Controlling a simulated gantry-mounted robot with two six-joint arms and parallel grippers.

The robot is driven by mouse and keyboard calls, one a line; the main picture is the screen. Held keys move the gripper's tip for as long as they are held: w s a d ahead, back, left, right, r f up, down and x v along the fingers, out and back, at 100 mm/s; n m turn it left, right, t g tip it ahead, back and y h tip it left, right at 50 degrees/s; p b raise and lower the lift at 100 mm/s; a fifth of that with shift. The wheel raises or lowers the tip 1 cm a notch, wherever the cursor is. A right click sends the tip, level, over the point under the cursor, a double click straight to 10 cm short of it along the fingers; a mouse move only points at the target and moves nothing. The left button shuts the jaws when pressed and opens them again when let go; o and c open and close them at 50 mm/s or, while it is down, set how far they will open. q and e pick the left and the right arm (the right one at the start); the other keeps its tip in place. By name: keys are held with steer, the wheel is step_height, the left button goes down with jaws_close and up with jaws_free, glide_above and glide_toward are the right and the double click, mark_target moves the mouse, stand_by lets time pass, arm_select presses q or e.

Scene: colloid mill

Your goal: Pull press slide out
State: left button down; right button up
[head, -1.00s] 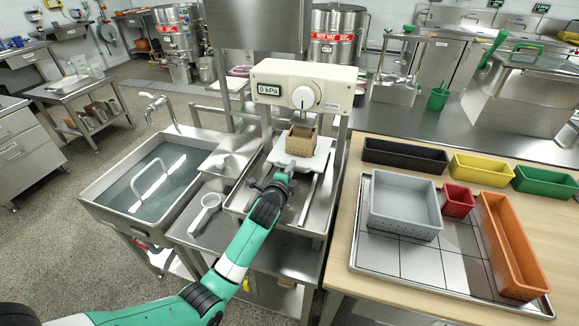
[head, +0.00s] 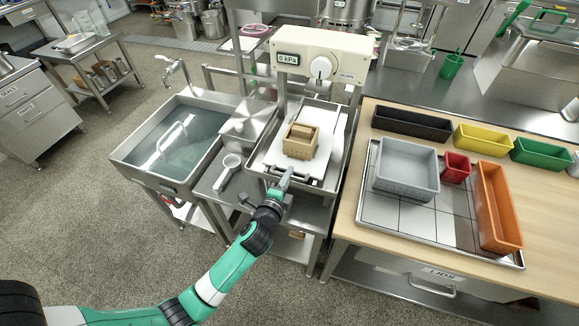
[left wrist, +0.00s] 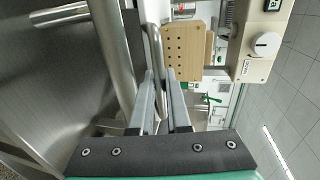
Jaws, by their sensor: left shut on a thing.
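The press slide (head: 312,172) is a white plate in a metal frame, extending forward from under the cream press head (head: 325,54). A light wooden mould box (head: 300,141) stands on it, and its perforated side shows in the left wrist view (left wrist: 183,50). My left gripper (head: 284,181) is at the front edge of the slide, shut on its handle. In the left wrist view the metal handle bar (left wrist: 152,50) runs to the fingers (left wrist: 165,85). The exact contact is partly hidden by the fingers. My right gripper is in neither view.
On the right, a wooden table holds a grey perforated bin (head: 406,168) and an orange bin (head: 497,205) on a tray. Floor is open in front.

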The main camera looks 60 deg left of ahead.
arm_select(q)
steer(key=shift+s+d, duration=0.2)
steer(key=shift+r, duration=0.1)
steer(key=c, duration=1.2)
jaws_free()
steer(key=o, duration=0.3)
steer(key=shift+s+d, duration=0.15)
